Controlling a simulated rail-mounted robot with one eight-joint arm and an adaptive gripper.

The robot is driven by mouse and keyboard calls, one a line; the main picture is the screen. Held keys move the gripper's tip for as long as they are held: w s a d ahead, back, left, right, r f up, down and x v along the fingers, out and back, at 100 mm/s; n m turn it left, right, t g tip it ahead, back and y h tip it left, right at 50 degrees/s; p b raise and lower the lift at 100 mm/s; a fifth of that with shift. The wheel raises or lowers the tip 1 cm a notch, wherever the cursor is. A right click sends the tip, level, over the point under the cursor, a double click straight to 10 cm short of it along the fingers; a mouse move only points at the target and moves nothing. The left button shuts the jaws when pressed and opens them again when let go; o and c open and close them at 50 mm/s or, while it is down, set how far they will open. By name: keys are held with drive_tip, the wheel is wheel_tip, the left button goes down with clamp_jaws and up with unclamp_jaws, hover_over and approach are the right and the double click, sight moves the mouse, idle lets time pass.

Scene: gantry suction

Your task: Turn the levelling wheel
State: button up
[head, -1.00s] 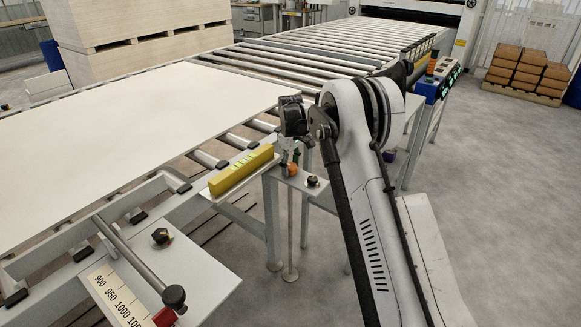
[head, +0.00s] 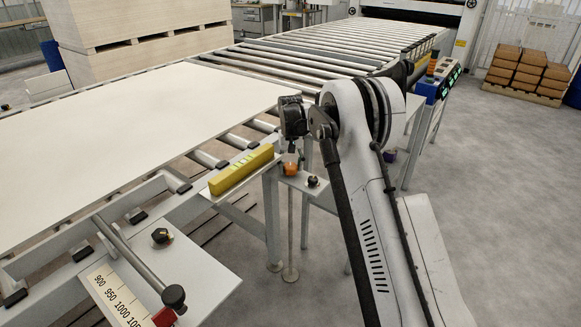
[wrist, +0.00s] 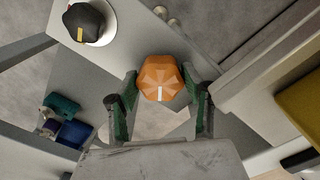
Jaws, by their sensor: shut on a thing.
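The levelling wheel is an orange, lobed knob with a white mark (wrist: 160,76), seen from above in the wrist view. In the head view the orange wheel (head: 290,169) sits by the small grey shelf beside the conveyor frame. My gripper (wrist: 160,84) has one green-padded finger on each side of the wheel and is shut on it. The white mark points toward my wrist. In the head view my wrist hangs over the wheel and partly hides my fingers.
A black knob (wrist: 84,22) with a yellow mark is close by on the shelf. The yellow spirit level (head: 241,170) lies on the frame to the left, near the white board (head: 130,110). Open floor (head: 480,200) lies to the right.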

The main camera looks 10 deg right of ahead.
sight(290, 165)
drive_tip(key=shift+m, duration=0.3)
drive_tip(key=o, duration=1.2)
drive_tip(key=shift+c, duration=0.2)
drive_tip(key=shift+r, duration=0.15)
wheel_tip(290, 165, up, 12)
